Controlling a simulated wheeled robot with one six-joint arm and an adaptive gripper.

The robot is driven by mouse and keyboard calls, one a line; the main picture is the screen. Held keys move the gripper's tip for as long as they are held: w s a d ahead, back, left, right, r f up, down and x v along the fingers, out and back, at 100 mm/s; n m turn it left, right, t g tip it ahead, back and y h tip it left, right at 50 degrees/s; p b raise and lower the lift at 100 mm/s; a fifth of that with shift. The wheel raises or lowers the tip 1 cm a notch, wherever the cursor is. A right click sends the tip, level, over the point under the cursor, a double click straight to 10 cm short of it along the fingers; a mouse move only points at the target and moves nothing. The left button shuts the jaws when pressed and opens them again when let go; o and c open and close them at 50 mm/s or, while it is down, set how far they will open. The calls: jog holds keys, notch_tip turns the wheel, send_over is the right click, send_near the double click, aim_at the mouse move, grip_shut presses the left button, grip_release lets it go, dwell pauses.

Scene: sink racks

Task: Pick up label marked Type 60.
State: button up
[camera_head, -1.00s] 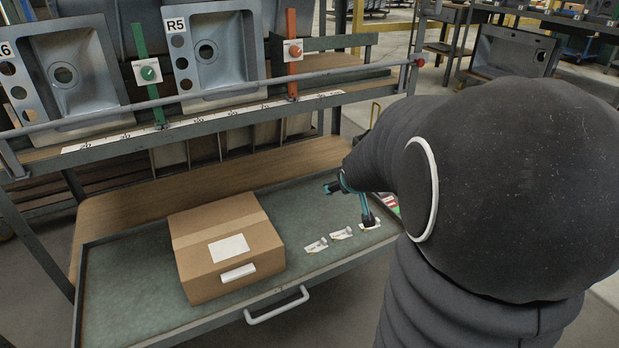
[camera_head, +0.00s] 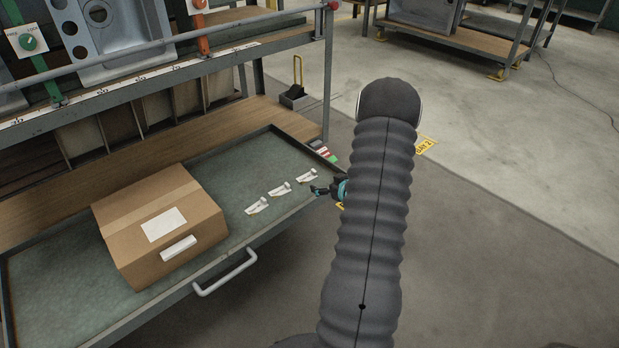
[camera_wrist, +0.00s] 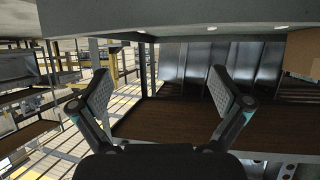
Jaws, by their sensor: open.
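Three small white labels lie in a slanting row on the green tray (camera_head: 60,250), right of the cardboard box: a left label (camera_head: 257,206), a middle label (camera_head: 280,189) and a right label (camera_head: 307,176). Their print is too small to read, so I cannot tell which is Type 60. My gripper (camera_head: 318,190) is just right of the right label, by the tray's right edge, and holds nothing. In the wrist view my gripper (camera_wrist: 165,98) has its two fingers spread wide with nothing between them.
A cardboard box (camera_head: 135,215) with a white sheet and a white strip fills the tray's middle. A drawer handle (camera_head: 226,273) sticks out in front. A wooden shelf (camera_head: 215,128) and a rack with sinks (camera_head: 105,35) stand behind. The floor at right is open.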

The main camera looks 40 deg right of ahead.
send_near(304, 175)
jog(key=shift+w+b, duration=0.2)
jog(key=shift+b, duration=0.15)
jog(key=shift+b+x, duration=0.35)
jog(key=shift+x, duration=2.7)
jog(key=shift+d+r, duration=0.1)
jog(key=shift+c, duration=0.3)
jog(key=c, duration=1.3)
jog(key=shift+c, duration=0.4)
jog(key=shift+c, duration=1.1)
